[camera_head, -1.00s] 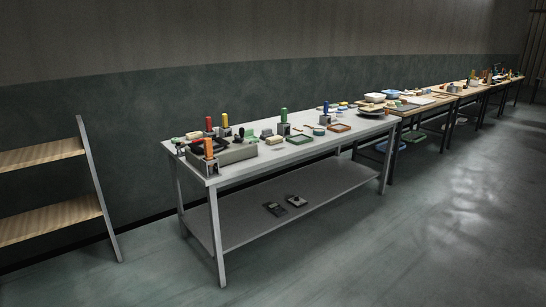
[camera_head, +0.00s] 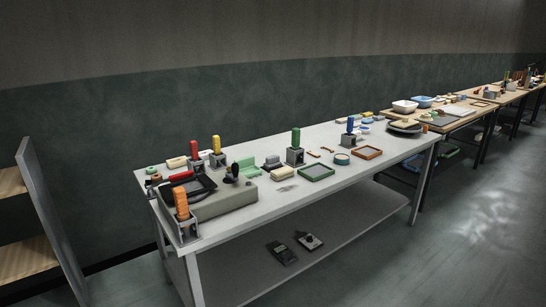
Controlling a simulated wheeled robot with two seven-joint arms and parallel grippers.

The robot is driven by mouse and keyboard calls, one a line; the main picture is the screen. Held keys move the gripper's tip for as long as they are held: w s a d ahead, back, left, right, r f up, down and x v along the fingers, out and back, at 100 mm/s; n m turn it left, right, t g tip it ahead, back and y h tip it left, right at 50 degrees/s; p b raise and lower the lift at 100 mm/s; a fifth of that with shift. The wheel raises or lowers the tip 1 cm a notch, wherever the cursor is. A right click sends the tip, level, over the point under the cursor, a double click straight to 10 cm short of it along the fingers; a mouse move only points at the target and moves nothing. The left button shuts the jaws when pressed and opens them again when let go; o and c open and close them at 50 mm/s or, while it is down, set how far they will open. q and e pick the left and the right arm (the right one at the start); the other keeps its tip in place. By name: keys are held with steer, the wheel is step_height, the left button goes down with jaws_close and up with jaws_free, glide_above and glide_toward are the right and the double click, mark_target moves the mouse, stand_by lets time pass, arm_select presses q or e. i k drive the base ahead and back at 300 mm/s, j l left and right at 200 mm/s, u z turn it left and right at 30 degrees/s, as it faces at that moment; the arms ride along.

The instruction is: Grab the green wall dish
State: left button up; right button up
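A light green piece (camera_head: 247,167) with a raised back stands on the near grey table, behind the grey box; it could be the green wall dish, but it is small and I cannot tell for sure. A flat dark green framed tray (camera_head: 316,172) lies farther right on the same table. A small round green item (camera_head: 151,170) sits at the table's left end. Neither of my grippers shows in the view.
The grey table (camera_head: 272,205) also bears a grey box (camera_head: 222,197), an orange-handled tool (camera_head: 181,204), several upright coloured handles and a brown frame (camera_head: 367,152). Wooden shelves (camera_head: 25,254) stand at left. More tables run to the right. Floor in front of them looks clear.

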mark_target(247, 167)
steer(key=i, duration=0.3)
steer(key=u, duration=0.35)
steer(key=i+l+u, duration=0.1)
steer(key=l, duration=0.35)
steer(key=i+l, duration=0.2)
steer(key=l, duration=0.25)
steer(key=i+l+u, duration=0.15)
steer(key=l, duration=0.35)
steer(key=i+l+u, duration=0.1)
steer(key=l, duration=0.35)
steer(key=i+l, duration=0.1)
steer(key=l, duration=0.4)
steer(key=i+l+u, duration=0.15)
steer(key=l, duration=0.35)
steer(key=k, duration=0.05)
